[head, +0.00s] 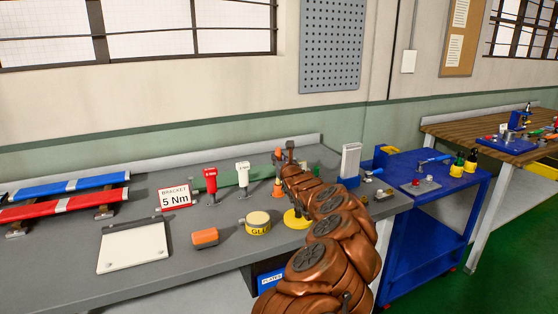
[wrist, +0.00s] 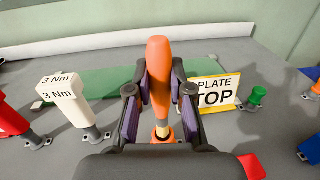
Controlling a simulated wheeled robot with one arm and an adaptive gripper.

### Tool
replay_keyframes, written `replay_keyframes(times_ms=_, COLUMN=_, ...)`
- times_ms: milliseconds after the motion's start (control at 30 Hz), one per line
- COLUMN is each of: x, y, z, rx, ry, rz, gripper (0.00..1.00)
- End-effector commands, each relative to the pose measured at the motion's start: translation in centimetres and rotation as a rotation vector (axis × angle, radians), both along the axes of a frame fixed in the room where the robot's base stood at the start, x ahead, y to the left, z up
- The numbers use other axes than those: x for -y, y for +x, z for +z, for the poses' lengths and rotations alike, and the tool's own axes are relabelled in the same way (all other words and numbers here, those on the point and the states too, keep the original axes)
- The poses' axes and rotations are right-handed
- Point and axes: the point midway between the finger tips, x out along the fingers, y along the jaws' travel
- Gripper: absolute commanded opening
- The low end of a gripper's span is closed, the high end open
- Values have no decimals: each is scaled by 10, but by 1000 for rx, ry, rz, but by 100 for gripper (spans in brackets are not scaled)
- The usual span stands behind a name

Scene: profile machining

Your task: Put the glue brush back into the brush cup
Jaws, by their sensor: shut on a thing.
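The glue brush has a thick orange handle (wrist: 159,75). In the wrist view it stands nearly upright between the purple-padded fingers of my gripper (wrist: 160,88), which is shut on it. A short pale part shows under the handle, above a small orange cup-like piece (wrist: 163,134) on the bench. I cannot tell whether the brush is inside this piece or only above it. In the head view my gripper (head: 285,160) is over the back of the bench, with an orange part (head: 277,188) standing below it. My arm hides the area to its right.
A yellow GLUE pot (head: 257,224) and an orange block (head: 205,237) lie in front. Red (head: 210,182) and white (head: 242,177) drivers stand to the left. A PLATE STOP sign (wrist: 213,93) and a green knob (wrist: 257,97) are close on the right in the wrist view.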

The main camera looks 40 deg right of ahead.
Motion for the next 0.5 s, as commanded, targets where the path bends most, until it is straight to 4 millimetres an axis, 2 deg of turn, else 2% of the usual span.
replay_keyframes(times_ms=500, x=0, y=0, z=-10, rx=0, ry=0, rz=0, gripper=0)
